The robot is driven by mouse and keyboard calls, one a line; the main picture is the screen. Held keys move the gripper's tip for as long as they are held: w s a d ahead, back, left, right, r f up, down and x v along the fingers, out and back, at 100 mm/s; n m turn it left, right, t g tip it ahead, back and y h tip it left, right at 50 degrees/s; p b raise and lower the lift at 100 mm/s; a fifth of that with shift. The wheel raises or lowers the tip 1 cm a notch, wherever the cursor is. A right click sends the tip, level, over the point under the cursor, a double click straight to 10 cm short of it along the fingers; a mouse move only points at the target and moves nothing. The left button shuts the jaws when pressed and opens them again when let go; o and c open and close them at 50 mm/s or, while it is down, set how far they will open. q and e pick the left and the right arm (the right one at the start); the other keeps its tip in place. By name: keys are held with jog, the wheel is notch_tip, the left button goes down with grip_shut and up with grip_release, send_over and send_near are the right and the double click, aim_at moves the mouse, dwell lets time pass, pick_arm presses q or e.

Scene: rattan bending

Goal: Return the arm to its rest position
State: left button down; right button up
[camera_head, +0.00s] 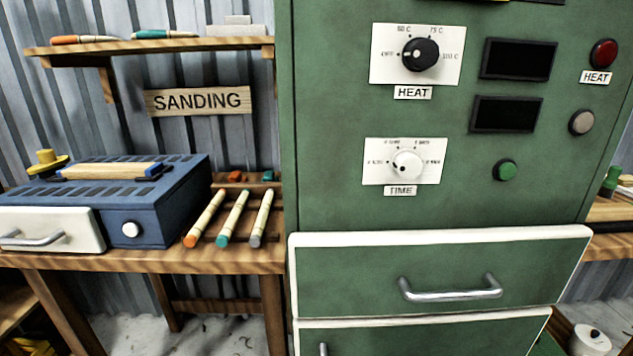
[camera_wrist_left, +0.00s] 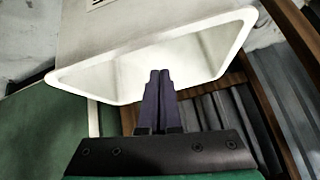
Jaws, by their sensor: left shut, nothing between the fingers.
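My left gripper (camera_wrist_left: 160,74) shows only in the left wrist view. Its two dark fingers are pressed together with nothing between them. The fingertips overlap a pale, white-rimmed box-like part (camera_wrist_left: 205,55) in that picture; I cannot tell whether they touch it. Neither arm nor gripper shows in the head view. My right gripper is in neither view.
A green cabinet (camera_head: 330,130) with knobs and a white-edged, closed-looking drawer (camera_head: 345,275) fills the head view's middle and right. At left, a wooden bench (camera_head: 160,262) holds a blue slotted box (camera_head: 175,200) and several colour-tipped sticks (camera_head: 232,218), below a shelf (camera_head: 200,43).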

pick_arm(q)
jog(key=s+d+f+g, duration=0.2)
jog(key=s+f+g, duration=0.25)
jog(key=s, duration=0.65)
jog(key=s+d+f+g, duration=0.1)
jog(key=s+f+g, duration=0.3)
jog(key=s, duration=0.8)
notch_tip(320, 180, up, 14)
jog(key=t+p, duration=0.1)
jog(key=p, duration=1.4)
jog(key=shift+w, duration=0.35)
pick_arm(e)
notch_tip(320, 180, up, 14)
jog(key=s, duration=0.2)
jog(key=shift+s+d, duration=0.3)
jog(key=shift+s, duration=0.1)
pick_arm(q)
jog(key=shift+a+t, duration=0.1)
jog(key=shift+t, duration=0.15)
